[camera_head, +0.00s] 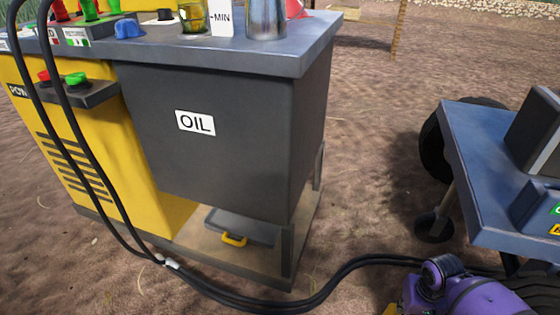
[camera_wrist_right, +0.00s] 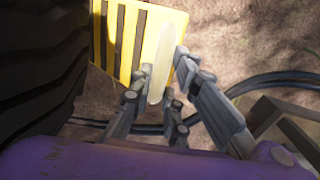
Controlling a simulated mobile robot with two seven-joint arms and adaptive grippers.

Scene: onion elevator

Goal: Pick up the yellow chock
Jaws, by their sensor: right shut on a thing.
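The yellow chock (camera_wrist_right: 120,38), with dark stripes, shows at the top of the right wrist view, beside a large black tyre. My right gripper (camera_wrist_right: 161,72) is shut on the near edge of the chock, with its grey fingers on both sides. In the head view only my purple right arm shows at the lower right, and the gripper itself is hidden or out of frame. A small yellow patch shows at the bottom edge beside that arm, too little to tell what it is. My left gripper is not in view.
The black tyre (camera_wrist_right: 38,60) fills the left of the right wrist view. Black hoses (camera_head: 330,283) run along the ground. A blue-topped cart (camera_head: 490,170) stands at the right, and a yellow and grey machine with an OIL box (camera_head: 240,140) stands at the left.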

